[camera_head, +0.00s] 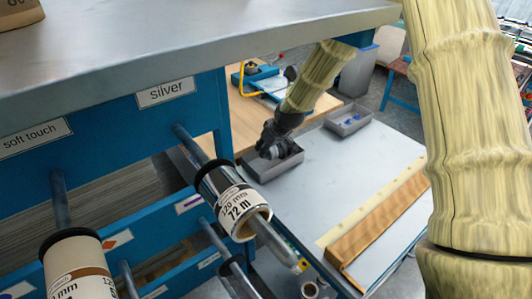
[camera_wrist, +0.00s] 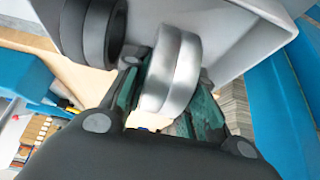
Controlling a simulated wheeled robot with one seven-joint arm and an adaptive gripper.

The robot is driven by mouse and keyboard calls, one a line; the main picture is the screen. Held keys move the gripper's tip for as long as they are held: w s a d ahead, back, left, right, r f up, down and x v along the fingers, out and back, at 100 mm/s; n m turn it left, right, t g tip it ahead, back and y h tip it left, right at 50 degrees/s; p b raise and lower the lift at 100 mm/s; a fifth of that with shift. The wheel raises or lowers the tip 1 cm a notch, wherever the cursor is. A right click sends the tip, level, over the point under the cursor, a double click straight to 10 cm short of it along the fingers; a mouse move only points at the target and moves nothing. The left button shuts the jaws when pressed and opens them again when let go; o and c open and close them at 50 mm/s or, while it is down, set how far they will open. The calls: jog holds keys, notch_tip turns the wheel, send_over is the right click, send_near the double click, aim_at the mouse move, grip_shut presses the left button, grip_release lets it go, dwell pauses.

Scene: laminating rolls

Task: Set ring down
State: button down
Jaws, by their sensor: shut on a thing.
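A shiny silver ring (camera_wrist: 172,72) sits between the two fingers of my gripper (camera_wrist: 165,98) in the wrist view. The gripper is shut on it, and its lower part is partly hidden. A grey tray (camera_wrist: 222,22) lies just behind the ring. In the head view my gripper (camera_head: 272,146) is low at a grey tray (camera_head: 283,170) on the light worktop. I cannot tell whether the ring touches the tray. The ring is too hidden to make out in the head view.
Dark rings (camera_wrist: 100,30) are close beside my gripper in the wrist view. A second grey tray (camera_head: 348,120) stands farther back on the worktop (camera_head: 345,165). A wooden bar (camera_head: 380,220) lies at the right. A blue rack with a labelled roll (camera_head: 240,208) stands in front.

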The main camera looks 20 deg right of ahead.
jog(key=shift+f, duration=1.4)
jog(key=shift+f, duration=0.15)
jog(key=c, duration=1.2)
grip_release()
jog(key=shift+o, duration=0.2)
jog(key=shift+r, duration=0.2)
jog(key=b+v, duration=0.1)
jog(key=v, duration=1.1)
